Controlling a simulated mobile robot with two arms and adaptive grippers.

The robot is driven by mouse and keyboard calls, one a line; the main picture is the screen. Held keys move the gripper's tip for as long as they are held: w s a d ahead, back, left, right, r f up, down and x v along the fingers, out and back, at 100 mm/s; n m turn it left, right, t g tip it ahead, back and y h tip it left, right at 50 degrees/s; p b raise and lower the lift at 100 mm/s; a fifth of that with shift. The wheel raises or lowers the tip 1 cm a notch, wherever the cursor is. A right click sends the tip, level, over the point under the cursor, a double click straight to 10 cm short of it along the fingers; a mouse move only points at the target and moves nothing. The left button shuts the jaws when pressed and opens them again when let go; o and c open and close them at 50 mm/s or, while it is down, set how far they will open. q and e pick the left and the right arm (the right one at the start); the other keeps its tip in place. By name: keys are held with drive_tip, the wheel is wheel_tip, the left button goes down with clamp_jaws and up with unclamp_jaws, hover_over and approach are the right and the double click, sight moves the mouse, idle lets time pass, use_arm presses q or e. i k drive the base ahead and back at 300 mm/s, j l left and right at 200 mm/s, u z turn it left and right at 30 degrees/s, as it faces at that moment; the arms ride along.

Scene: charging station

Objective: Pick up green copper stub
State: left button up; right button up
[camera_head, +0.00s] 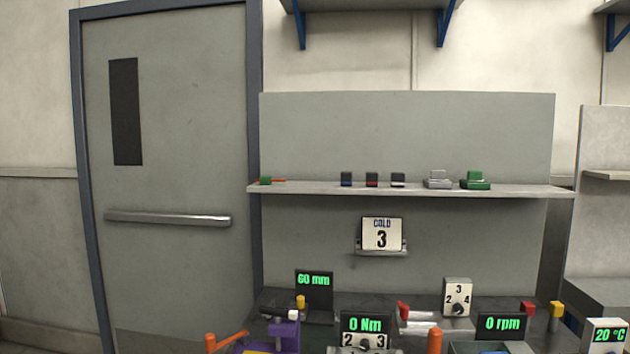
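On the left end of the wall shelf lies a small green block (265,181) with a thin copper-orange rod (279,181) beside it, pointing right; this looks like the green copper stub. A larger green stepped block (475,181) sits near the right end of the same shelf. Neither of my grippers is in view, and nothing is seen touching these things.
The shelf (330,190) also holds several small dark-and-coloured blocks (372,180) and a grey stepped block (438,180). Below, a crowded bench carries displays (314,283), dials (457,298) and a purple device (284,333). A closed door (170,190) stands left.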

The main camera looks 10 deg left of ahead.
sight(262, 180)
drive_tip(key=i+j+z, duration=0.25)
drive_tip(key=j, duration=0.15)
drive_tip(key=j+z, duration=0.2)
drive_tip(key=j, duration=0.2)
drive_tip(key=i+j+z, duration=0.25)
drive_tip(key=j, duration=0.15)
drive_tip(key=j+z, duration=0.25)
drive_tip(key=j, duration=0.2)
drive_tip(key=k, duration=0.05)
